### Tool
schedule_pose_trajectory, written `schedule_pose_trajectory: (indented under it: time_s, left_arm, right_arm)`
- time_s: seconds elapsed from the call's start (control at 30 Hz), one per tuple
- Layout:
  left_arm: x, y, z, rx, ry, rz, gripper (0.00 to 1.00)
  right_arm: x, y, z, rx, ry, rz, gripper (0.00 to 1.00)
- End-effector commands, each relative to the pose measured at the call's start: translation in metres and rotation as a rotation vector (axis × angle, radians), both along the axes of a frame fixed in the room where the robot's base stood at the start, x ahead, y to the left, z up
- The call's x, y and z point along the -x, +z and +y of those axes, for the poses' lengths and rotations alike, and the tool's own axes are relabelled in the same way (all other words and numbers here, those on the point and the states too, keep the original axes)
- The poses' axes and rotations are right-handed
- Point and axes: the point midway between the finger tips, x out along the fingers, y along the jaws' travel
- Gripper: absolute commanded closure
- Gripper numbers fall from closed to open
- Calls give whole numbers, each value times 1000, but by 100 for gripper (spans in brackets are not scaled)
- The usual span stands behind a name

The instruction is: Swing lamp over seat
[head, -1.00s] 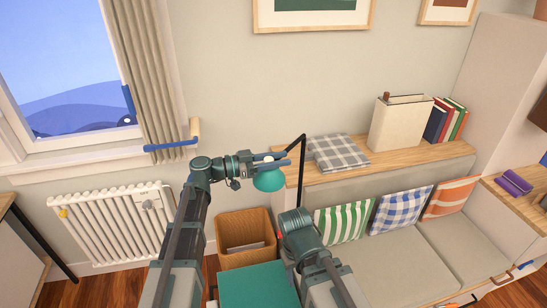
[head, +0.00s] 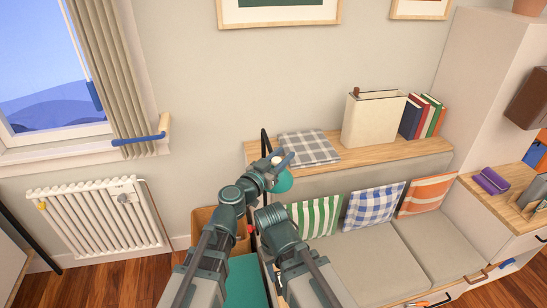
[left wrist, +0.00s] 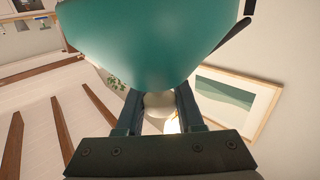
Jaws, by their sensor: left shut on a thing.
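The lamp has a teal shade (head: 283,182) and a thin black arm (head: 264,143) at the left end of the bench's shelf. My left gripper (head: 281,160) is at the shade, which hangs just right of the black arm. In the left wrist view the shade (left wrist: 150,45) fills the top, and my left gripper's fingers (left wrist: 158,108) close around a pale round part under it. The seat (head: 365,262) is a grey cushioned bench to the right of the shade. My right arm is folded in front of the bench's left end, and its gripper does not show.
Striped and checked cushions (head: 374,206) lean on the backrest. A folded grey checked cloth (head: 308,147), a cream box (head: 373,120) and books stand on the shelf. A wooden bin (head: 206,222) is partly behind my left arm. The seat's top is clear.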

Motion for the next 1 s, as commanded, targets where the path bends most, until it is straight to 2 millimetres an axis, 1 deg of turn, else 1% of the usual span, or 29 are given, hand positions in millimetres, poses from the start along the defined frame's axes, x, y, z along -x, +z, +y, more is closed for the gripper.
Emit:
schedule_pose_trajectory:
  time_s: [0.03, 0.2, 0.67, 0.7, 0.77, 0.8, 0.87, 1.0]
  left_arm:
    - [0, 0, -4, 0, 9, 0, 100]
    - [-2, 0, -10, 0, 38, 0, 100]
    - [-3, 0, -11, 1, 51, 1, 100]
    - [-3, 0, -11, 1, 51, 1, 62]
    - [-3, 0, -11, 1, 51, 1, 51]
    - [-3, 0, -11, 1, 51, 1, 44]
    - [-3, 0, -11, 1, 51, 1, 34]
    - [-3, 0, -11, 1, 51, 1, 34]
  right_arm:
    - [0, 0, 0, 0, 0, 0, 50]
    - [0, 0, 0, 0, 0, 0, 50]
    - [0, 0, 0, 0, 0, 0, 50]
    - [0, 0, 0, 0, 0, 0, 50]
    - [0, 0, 0, 0, 0, 0, 50]
    - [0, 0, 0, 0, 0, 0, 50]
    - [0, 0, 0, 0, 0, 0, 50]
    - [0, 0, 0, 0, 0, 0, 50]
